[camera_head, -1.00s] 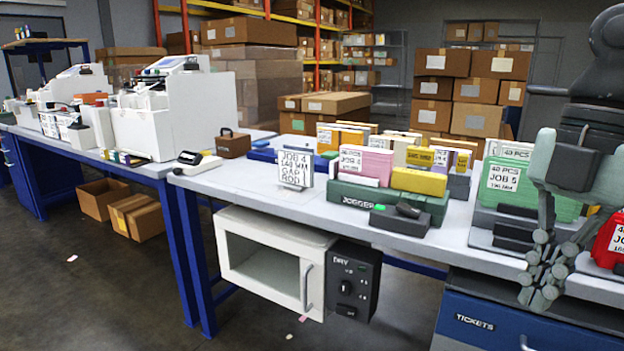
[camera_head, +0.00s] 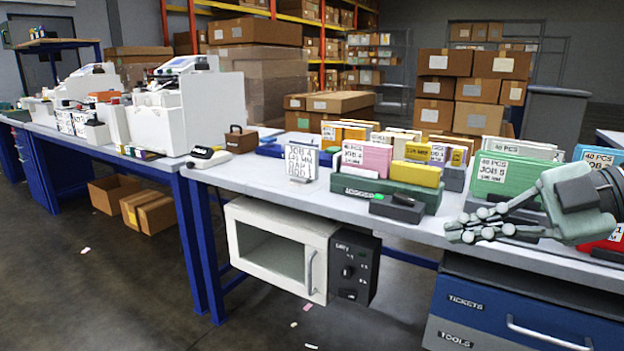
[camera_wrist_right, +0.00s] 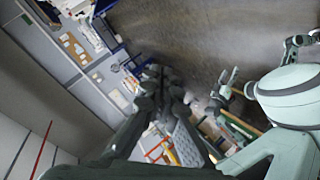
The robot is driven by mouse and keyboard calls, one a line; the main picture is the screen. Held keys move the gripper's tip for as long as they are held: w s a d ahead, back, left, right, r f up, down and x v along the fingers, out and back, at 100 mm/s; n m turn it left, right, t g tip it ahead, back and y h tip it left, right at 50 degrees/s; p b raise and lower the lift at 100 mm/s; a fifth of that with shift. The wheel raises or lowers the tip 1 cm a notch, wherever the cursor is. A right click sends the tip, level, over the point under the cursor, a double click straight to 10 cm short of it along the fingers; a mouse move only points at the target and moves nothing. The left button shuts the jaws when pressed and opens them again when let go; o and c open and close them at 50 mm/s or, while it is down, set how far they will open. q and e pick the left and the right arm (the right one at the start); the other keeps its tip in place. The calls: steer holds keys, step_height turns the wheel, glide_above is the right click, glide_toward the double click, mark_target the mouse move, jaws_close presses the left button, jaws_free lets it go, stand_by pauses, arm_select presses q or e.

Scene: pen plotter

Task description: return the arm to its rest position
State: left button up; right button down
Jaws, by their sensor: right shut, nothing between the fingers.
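My right gripper (camera_head: 457,230) is shut and empty in the head view. It is stretched to the left, level with the table's front edge, in front of the green job box (camera_head: 500,175). Its arm comes in from the right edge. In the right wrist view its dark fingers (camera_wrist_right: 160,90) show blurred in the middle. A pale green gripper (camera_wrist_right: 225,85), seemingly my left one, shows small in that view; its jaw state is unclear. My left gripper does not show in the head view.
The table (camera_head: 325,200) holds card boxes, a dark green jogger tray (camera_head: 385,192) and a standing job card (camera_head: 300,162). A red box (camera_head: 610,240) is close below the right arm. A white dryer (camera_head: 280,250) and a blue drawer cabinet (camera_head: 500,315) are below.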

steer(key=w+d+f+m+t+h, duration=0.3)
steer(key=w+d+f+m+t, duration=0.1)
steer(key=w+d+m+t, duration=0.55)
steer(key=s+d+f+m+t+h, duration=0.1)
steer(key=d+f+m+t+h, duration=0.3)
steer(key=d+f+h, duration=0.45)
steer(key=s+d+f+m+g+h+p, duration=0.1)
steer(key=s+d+f+m+g+h, duration=0.2)
steer(key=f, duration=0.6)
steer(key=s+d+f+m+g+h, duration=0.1)
steer(key=s+f+m+g, duration=0.25)
steer(key=f, duration=0.65)
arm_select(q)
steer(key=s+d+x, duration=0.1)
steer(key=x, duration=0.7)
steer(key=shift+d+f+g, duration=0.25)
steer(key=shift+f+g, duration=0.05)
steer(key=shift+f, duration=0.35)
arm_select(e)
steer(key=s+a+f+m+g+y, duration=0.1)
steer(key=s+a+f+g+y, duration=0.1)
steer(key=s+a+f+g, duration=0.7)
steer(key=s+a+f, duration=0.6)
steer(key=s+f, duration=0.4)
steer(key=shift+s+a+y, duration=0.2)
steer(key=shift+y, duration=0.15)
